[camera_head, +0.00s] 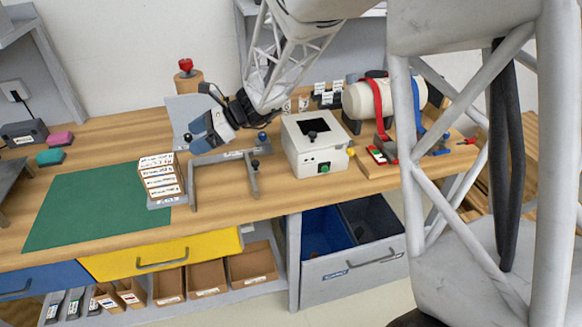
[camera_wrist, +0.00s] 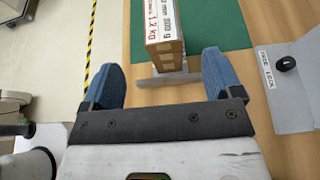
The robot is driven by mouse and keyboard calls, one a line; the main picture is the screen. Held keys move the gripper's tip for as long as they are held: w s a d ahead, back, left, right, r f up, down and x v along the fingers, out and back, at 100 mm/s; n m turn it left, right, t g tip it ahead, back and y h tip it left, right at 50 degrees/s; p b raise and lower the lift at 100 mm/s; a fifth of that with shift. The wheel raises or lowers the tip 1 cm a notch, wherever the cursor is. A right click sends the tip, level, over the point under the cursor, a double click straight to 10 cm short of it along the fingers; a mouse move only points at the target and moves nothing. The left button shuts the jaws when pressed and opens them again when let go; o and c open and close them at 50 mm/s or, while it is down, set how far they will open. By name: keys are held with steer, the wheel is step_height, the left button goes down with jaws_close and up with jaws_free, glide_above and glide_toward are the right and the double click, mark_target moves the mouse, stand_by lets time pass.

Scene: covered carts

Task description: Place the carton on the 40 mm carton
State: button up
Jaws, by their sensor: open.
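A stack of several flat cartons (camera_head: 160,177) with white printed labels and brown edges stands on the bench, at the right side of the green mat. The labels are too small in the head view to tell which is the 40 mm carton. My gripper (camera_head: 207,131) has blue fingers and is above the bench, to the right of and higher than the stack. In the wrist view my gripper (camera_wrist: 160,65) is open and empty, with the carton beyond the gap between its fingertips.
The green mat (camera_head: 85,207) is bare left of the stack. A grey bracket frame (camera_head: 222,166) stands right of the stack, then a white box (camera_head: 315,146) with a dark opening. A grey box with a dark knob (camera_wrist: 288,85) is at the wrist view's right.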

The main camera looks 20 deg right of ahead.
steer(key=s+d+r+n+t+h, duration=0.1)
steer(key=s+d+n+h, duration=0.3)
steer(key=s, duration=0.7)
steer(key=s+d+r+n+h, duration=0.3)
steer(key=s+d+n+h, duration=0.2)
steer(key=s+d+n, duration=0.3)
steer(key=s+d+r+n+t+h, duration=0.1)
steer(key=s+d+n+h, duration=0.3)
steer(key=s+d, duration=0.6)
steer(key=shift+s+d+r+n+t+h, duration=0.3)
steer(key=shift+s+r+n, duration=0.55)
steer(key=shift+s, duration=1.4)
